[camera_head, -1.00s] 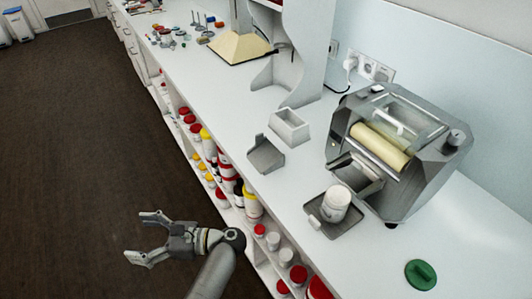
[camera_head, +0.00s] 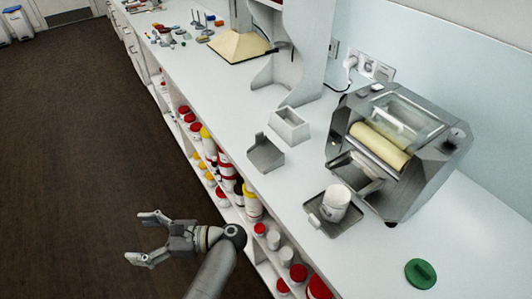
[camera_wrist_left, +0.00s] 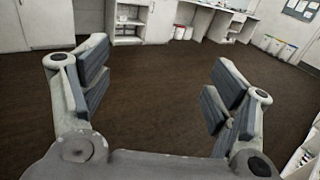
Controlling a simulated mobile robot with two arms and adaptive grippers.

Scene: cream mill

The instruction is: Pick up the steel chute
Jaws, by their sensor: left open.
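The steel chute (camera_head: 266,156), a grey metal piece with a raised back wall, appears to be the one lying on the white bench near its front edge, in the head view. My left gripper (camera_head: 141,238) is open and empty. It is out over the dark floor, in front of the bench, to the lower left of the chute and well apart from it. In the left wrist view the gripper (camera_wrist_left: 160,95) has its fingers spread wide with only floor and cabinets beyond. The chute is not in that view. My right gripper is not in view.
A grey mill (camera_head: 400,150) with a cream roller stands to the right of the chute. A pale open box (camera_head: 289,126) is just behind the chute. Bottles fill the shelf below the bench edge.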

